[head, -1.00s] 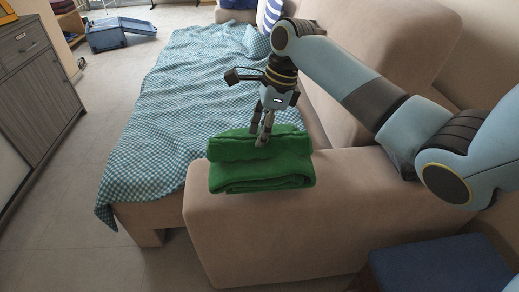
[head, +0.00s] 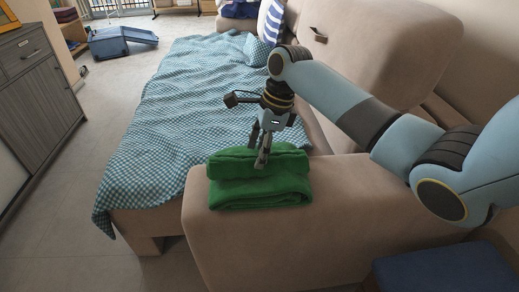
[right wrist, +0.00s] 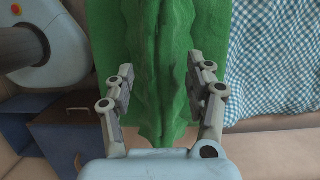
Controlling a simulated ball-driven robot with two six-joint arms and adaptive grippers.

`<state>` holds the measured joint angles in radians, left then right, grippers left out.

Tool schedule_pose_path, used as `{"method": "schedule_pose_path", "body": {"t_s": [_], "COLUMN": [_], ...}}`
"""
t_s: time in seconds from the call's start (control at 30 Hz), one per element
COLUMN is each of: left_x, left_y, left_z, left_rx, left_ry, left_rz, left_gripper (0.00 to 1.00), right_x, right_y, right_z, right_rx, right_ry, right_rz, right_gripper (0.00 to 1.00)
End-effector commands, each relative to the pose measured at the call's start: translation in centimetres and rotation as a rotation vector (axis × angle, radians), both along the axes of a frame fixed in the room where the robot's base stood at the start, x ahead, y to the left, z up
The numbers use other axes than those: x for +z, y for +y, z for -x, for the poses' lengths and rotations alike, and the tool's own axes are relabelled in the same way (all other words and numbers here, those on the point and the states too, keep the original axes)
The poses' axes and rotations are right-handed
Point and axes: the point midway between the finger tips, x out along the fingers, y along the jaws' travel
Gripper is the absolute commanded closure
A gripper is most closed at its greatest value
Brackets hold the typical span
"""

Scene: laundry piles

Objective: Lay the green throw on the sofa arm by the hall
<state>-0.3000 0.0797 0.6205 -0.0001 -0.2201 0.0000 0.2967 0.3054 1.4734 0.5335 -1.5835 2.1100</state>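The green throw (head: 259,190) lies folded in a thick bundle on top of the near sofa arm (head: 225,235). Its left end reaches close to that arm's left edge. My right gripper (head: 260,150) points down at the top of the throw. In the right wrist view, the gripper (right wrist: 162,95) has its fingers wide apart, with the ridged throw (right wrist: 158,60) between and below them. I cannot tell whether the fingertips touch the cloth. My left gripper is in neither view.
A blue-and-white checked cloth (head: 185,105) covers the sofa seat beyond the arm. A grey cabinet (head: 40,85) stands at the left, with clear floor between. A blue suitcase (head: 108,43) lies open farther back. A dark blue seat (head: 445,268) is at bottom right.

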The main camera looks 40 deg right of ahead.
Motion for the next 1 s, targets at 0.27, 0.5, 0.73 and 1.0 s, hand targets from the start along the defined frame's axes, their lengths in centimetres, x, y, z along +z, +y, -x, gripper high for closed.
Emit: {"method": "schedule_pose_path", "body": {"t_s": [0.27, 0.5, 0.73, 1.0], "left_x": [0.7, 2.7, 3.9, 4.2], "left_y": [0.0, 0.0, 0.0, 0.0], "left_z": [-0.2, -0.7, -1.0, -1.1], "left_rx": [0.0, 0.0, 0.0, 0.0], "left_ry": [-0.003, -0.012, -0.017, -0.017], "left_rz": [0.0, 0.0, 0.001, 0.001], "left_gripper": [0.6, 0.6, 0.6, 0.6], "right_x": [1.5, 6.8, 10.6, 11.7], "right_y": [-0.4, -1.6, -2.5, -2.8], "right_z": [0.1, 0.8, 1.4, 1.7], "right_rx": [0.0, 0.001, -0.001, 0.0], "right_ry": [-0.003, -0.005, -0.002, 0.0], "right_rz": [0.001, 0.003, 0.002, 0.0], "right_gripper": [0.46, 0.46, 0.46, 0.46]}}
